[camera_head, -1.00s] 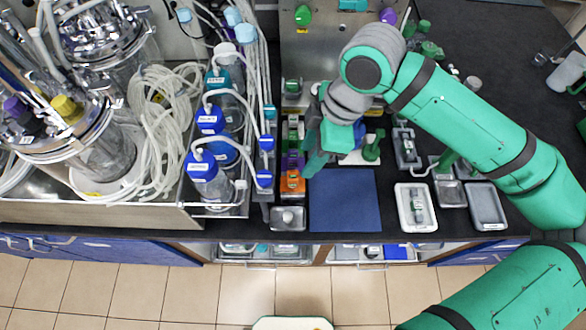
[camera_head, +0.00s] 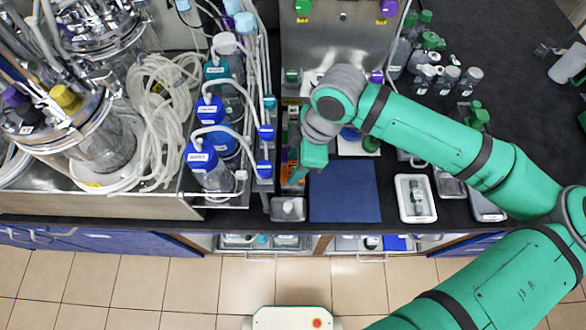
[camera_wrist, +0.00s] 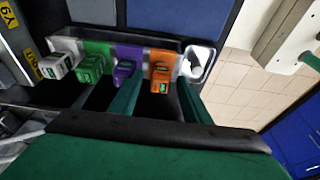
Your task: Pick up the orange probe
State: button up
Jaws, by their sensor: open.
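The orange probe (camera_wrist: 161,72) stands at the end of a row in a dark rack, beside the purple probe (camera_wrist: 129,62). My gripper (camera_wrist: 160,92) is open in the wrist view. Its two green fingers reach toward the rack, one on each side of the orange probe in the picture. No grip on the probe shows, and I cannot tell how far off it the fingertips are. In the head view my gripper (camera_head: 301,172) is over the rack and mostly hides the orange probe.
A green probe (camera_wrist: 91,66) and a whitish probe (camera_wrist: 57,66) stand further along the row. A small grey tray (camera_head: 288,209) lies at the rack's near end. A blue mat (camera_head: 345,192) is right of it. Blue-capped bottles (camera_head: 208,172) stand close on the left.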

grip_shut()
jog(key=shift+r, duration=0.15)
